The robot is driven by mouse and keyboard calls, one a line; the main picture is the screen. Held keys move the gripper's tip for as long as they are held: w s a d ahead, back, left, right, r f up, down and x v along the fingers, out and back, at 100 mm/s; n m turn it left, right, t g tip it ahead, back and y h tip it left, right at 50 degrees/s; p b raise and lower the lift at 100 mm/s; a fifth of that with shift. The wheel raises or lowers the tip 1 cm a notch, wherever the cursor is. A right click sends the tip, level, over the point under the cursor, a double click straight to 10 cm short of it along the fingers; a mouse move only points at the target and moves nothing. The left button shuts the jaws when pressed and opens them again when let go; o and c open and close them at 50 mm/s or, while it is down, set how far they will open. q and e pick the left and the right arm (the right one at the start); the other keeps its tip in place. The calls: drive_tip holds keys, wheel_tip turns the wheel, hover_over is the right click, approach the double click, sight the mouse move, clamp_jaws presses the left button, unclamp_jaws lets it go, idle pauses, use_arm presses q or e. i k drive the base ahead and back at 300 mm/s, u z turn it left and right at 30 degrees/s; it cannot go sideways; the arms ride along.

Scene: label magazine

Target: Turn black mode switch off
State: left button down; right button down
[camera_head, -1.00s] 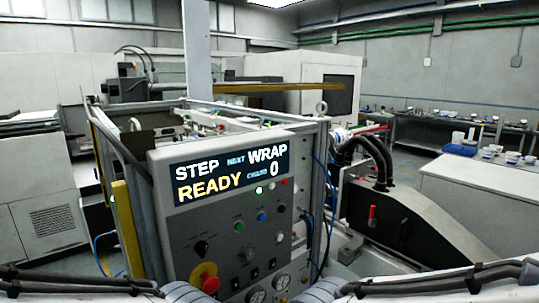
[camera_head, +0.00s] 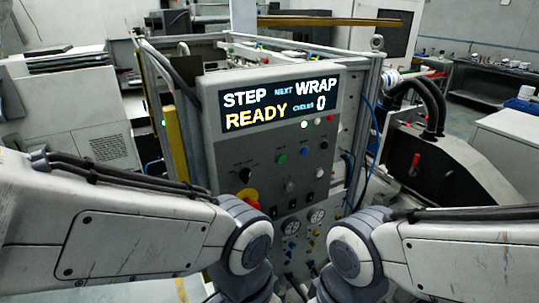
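The black mode switch (camera_head: 245,175) is a small dark rotary knob on the left side of the grey control panel (camera_head: 215,150). It sits above the red emergency stop button (camera_head: 250,205), which my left arm partly covers. The knob is too small to read its exact setting. The panel's display (camera_head: 280,103) reads STEP, NEXT WRAP, READY, CYCLES 0. Both my arms reach in along the bottom, but neither gripper is in view. Nothing of mine is seen touching the switch.
Green (camera_head: 282,159) and blue (camera_head: 304,152) buttons sit right of the switch. Gauges (camera_head: 317,216) and small coloured fittings are lower down. A black housing with a red lever (camera_head: 415,160) stands right of the panel. My forearms crowd the space before the lower panel.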

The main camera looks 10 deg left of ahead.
sight(244, 174)
drive_tip(key=z, duration=0.7)
drive_tip(key=k, duration=0.9)
drive_tip(key=u, duration=0.15)
